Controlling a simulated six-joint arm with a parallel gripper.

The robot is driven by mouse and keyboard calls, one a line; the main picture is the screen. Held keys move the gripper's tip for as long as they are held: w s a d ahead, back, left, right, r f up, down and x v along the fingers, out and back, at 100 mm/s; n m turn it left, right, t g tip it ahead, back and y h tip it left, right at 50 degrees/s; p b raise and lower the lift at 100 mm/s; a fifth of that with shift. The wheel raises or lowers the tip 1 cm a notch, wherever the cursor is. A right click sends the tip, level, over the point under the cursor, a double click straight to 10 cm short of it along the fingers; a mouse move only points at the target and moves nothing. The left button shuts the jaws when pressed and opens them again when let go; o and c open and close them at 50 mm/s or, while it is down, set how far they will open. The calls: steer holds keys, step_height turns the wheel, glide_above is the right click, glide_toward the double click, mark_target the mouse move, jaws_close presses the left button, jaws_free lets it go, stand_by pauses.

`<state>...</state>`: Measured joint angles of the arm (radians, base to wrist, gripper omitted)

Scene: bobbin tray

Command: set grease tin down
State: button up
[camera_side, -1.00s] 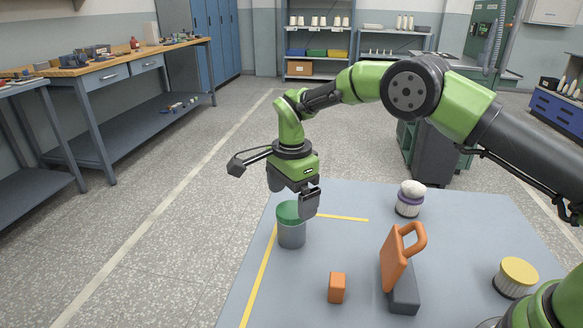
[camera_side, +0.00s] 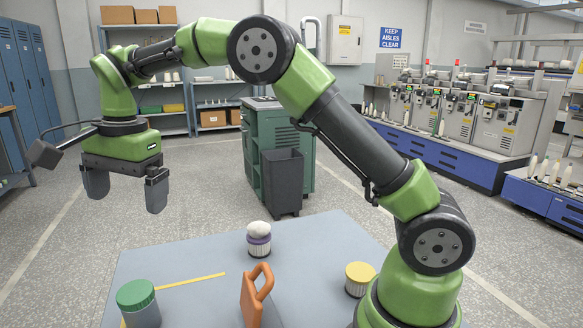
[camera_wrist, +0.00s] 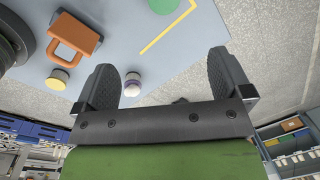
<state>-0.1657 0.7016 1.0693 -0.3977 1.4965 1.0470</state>
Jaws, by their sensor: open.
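The grease tin, a grey can with a green lid (camera_side: 138,296), stands upright on the table at the lower left of the side view, its base cut off by the frame. It is beside the corner of the yellow tape lines (camera_side: 190,281). Its green lid (camera_wrist: 163,5) shows at the top edge of the wrist view, by the yellow corner mark. My gripper (camera_side: 126,200) is open and empty, well above the tin and apart from it. In the wrist view, the fingers (camera_wrist: 163,62) are spread wide with nothing held.
On the blue-grey table (camera_side: 205,298) are a white-topped jar with a purple band (camera_side: 258,240), an orange handled piece (camera_side: 254,296) and a yellow-lidded jar (camera_side: 359,279). A dark bin (camera_side: 284,182) stands on the floor behind. Air around my gripper is clear.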

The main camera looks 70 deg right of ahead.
steer(key=s+d+r+n+t, duration=0.1)
steer(key=s+r+n, duration=0.2)
steer(key=s, duration=0.3)
steer(key=s+d+r+n+t+y, duration=0.1)
steer(key=s+d+r+n+t, duration=0.15)
steer(key=s, duration=0.35)
steer(key=s+d+r+n+t, duration=0.1)
steer(key=s+r+n, duration=0.25)
steer(key=s, duration=0.25)
steer(key=s+f+n+t, duration=0.1)
steer(key=s+f+n, duration=0.1)
steer(key=s, duration=0.5)
steer(key=shift+s+f, duration=0.35)
steer(key=shift+f, duration=0.1)
